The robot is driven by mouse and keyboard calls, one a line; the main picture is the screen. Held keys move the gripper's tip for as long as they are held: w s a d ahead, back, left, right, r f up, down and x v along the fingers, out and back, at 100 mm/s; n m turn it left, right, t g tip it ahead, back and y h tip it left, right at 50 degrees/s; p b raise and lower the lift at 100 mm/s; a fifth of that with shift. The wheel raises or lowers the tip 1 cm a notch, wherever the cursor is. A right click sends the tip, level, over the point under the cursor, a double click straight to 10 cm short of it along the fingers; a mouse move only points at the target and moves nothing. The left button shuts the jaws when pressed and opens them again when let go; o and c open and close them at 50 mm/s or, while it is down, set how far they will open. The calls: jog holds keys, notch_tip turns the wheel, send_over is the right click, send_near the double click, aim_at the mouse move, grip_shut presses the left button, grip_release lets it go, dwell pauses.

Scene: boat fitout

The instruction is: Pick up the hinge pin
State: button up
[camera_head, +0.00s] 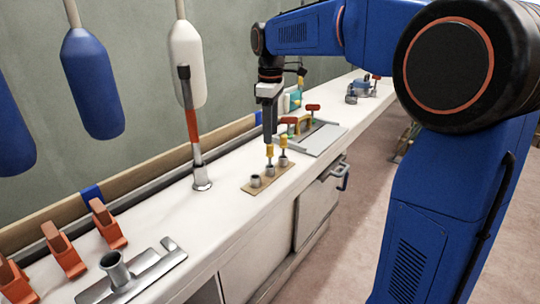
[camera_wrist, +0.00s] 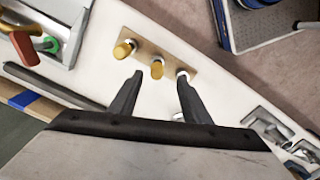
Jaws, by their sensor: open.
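Two yellow-topped pins stand upright in grey sockets on a tan strip (camera_head: 248,188) on the white counter. One is the middle pin (camera_head: 269,151), which also shows in the wrist view (camera_wrist: 157,69). The other is the far pin (camera_head: 283,141), at the left in the wrist view (camera_wrist: 122,50). I cannot tell which one is the hinge pin. A third socket (camera_head: 255,181) on the strip has no pin in it. My gripper (camera_head: 268,138) points down above the strip. In the wrist view its open fingers (camera_wrist: 160,77) are empty, with the middle pin's top appearing between their tips.
A grey tray (camera_head: 318,138) with red-handled and yellow-handled tools lies just beyond the strip. A red-and-black post (camera_head: 192,130) stands to the left. Orange clamps (camera_head: 108,222) and a metal bracket (camera_head: 135,275) are at the near left. Hanging fenders (camera_head: 92,80) line the wall.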

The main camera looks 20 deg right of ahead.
aim_at(270, 146)
jog(key=shift+w+f, duration=0.2)
jog(key=shift+f, duration=1.4)
jog(key=shift+w+f, duration=0.15)
jog(key=shift+f, duration=1.4)
grip_shut()
jog(key=shift+r, duration=0.15)
